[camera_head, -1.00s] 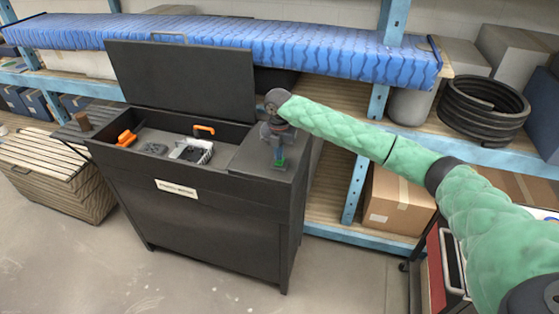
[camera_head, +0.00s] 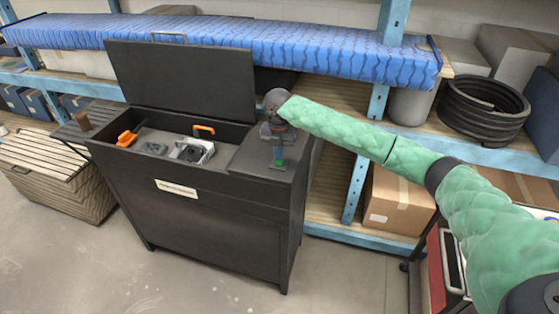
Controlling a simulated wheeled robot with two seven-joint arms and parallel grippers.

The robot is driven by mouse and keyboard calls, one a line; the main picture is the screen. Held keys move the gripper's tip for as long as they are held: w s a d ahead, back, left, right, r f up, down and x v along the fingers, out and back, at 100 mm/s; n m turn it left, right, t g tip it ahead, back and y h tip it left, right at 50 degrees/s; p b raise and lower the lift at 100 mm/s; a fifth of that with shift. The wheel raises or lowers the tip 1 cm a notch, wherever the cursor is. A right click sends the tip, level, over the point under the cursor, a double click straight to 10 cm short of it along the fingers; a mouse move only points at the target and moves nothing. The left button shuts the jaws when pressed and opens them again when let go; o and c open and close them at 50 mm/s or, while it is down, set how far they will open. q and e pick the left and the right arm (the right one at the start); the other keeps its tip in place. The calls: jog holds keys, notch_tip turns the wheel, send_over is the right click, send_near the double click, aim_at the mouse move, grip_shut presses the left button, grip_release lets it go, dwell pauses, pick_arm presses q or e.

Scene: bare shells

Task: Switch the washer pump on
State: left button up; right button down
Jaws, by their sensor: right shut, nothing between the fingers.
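The washer (camera_head: 205,215) is a dark box-shaped cabinet with its lid (camera_head: 185,80) raised and a pale label (camera_head: 177,188) on its front. My right gripper (camera_head: 278,163) points down over the flat panel at the right end of the washer's top. It is shut and holds nothing. The pump switch itself is hidden or too small to tell under the fingertips, and I cannot tell whether they touch the panel. My left gripper is not in view.
Inside the open basin are orange-handled tools (camera_head: 127,138) and a grey metal part (camera_head: 193,151). A slatted wooden crate (camera_head: 60,180) stands to the left. Blue-framed shelving with a blue-wrapped load (camera_head: 230,40) runs behind. The floor in front is clear.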

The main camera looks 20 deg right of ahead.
aim_at(279, 163)
jog(key=shift+f, duration=1)
dwell(0.8)
jog(key=shift+r, duration=0.15)
jog(key=shift+r+p, duration=0.6)
jog(key=shift+r, duration=0.1)
jog(key=shift+r+p, duration=2.1)
jog(key=shift+r, duration=0.6)
